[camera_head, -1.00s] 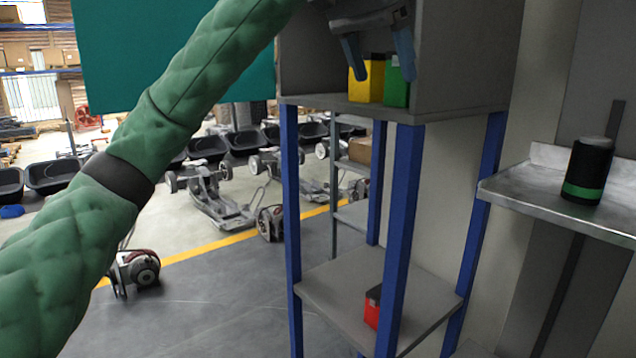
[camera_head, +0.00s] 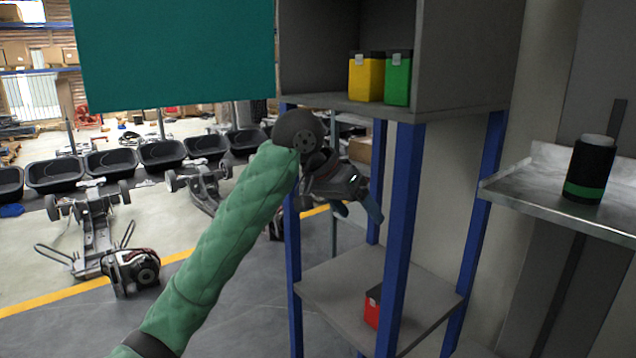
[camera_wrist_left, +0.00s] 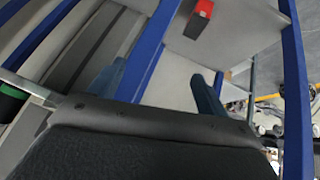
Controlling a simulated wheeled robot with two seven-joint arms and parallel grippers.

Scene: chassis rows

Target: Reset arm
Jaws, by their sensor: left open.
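My left arm comes up from the bottom of the head view in a green padded sleeve. My left gripper (camera_head: 357,211) is open and empty, with blue-grey fingers pointing down and right, in front of the blue-post shelf between its upper and lower boards. In the left wrist view its fingers (camera_wrist_left: 165,85) stand apart with nothing between them. A yellow box (camera_head: 366,78) and a green box (camera_head: 397,79) stand side by side on the upper shelf. A red box (camera_head: 372,308) stands on the lower shelf, partly behind a post; it also shows in the left wrist view (camera_wrist_left: 199,17).
The shelf's blue posts (camera_head: 401,215) stand close to my left gripper. A metal ledge (camera_head: 540,200) at the right holds a black cylinder with a green band (camera_head: 590,170). Several black bins and wheeled chassis (camera_head: 100,240) stand on the floor behind.

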